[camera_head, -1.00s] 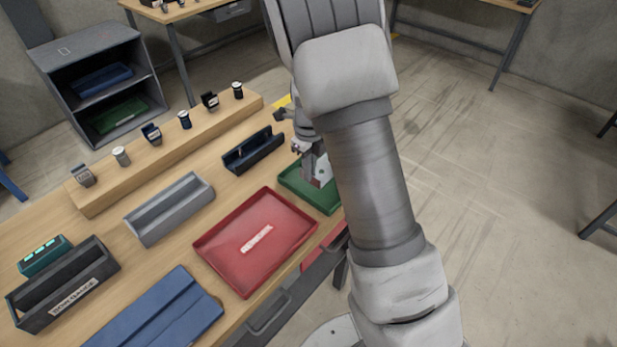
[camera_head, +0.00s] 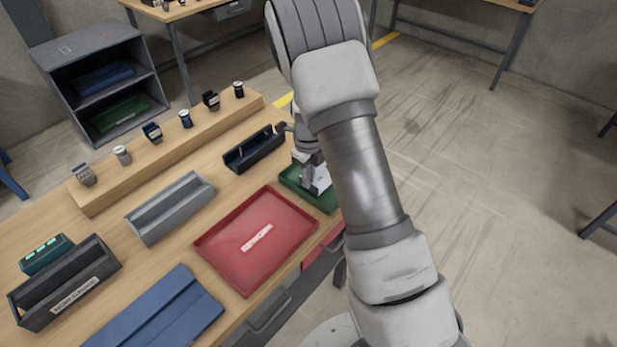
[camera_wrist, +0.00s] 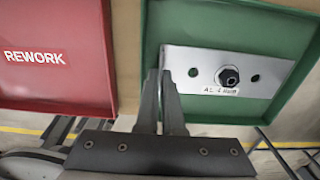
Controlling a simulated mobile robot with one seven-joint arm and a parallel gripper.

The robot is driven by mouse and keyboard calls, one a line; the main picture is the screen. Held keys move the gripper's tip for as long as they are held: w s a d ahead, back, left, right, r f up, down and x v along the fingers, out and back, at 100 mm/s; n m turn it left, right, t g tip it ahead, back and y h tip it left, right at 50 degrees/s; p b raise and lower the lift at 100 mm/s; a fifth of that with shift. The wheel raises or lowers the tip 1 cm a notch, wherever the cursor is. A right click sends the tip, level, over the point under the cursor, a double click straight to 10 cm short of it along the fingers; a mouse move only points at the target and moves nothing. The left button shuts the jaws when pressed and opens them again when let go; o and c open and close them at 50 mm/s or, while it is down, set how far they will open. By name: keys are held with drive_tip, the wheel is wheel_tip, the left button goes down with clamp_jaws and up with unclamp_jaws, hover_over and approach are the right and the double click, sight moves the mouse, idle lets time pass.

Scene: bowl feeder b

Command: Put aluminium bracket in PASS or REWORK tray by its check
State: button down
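The aluminium bracket (camera_wrist: 226,72) is a pale metal plate with holes, a dark bolt head and a label starting "AL 4". It lies over the green tray (camera_wrist: 190,20), and I cannot tell whether it touches the floor of it. My gripper (camera_wrist: 162,76) has its two fingers close together at the bracket's left edge, shut on it. In the head view my gripper (camera_head: 308,180) and the bracket (camera_head: 322,181) are at the green tray (camera_head: 328,203), partly hidden by my arm. The red tray (camera_head: 230,262), marked REWORK in the wrist view (camera_wrist: 55,90), is left of it.
A wooden riser (camera_head: 170,147) holds several small parts. A grey shelf unit (camera_head: 95,75) stands behind.

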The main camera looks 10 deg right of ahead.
drive_tip(key=shift+f, duration=0.45)
drive_tip(key=c, duration=1.1)
unclamp_jaws()
drive_tip(key=shift+o, duration=0.2)
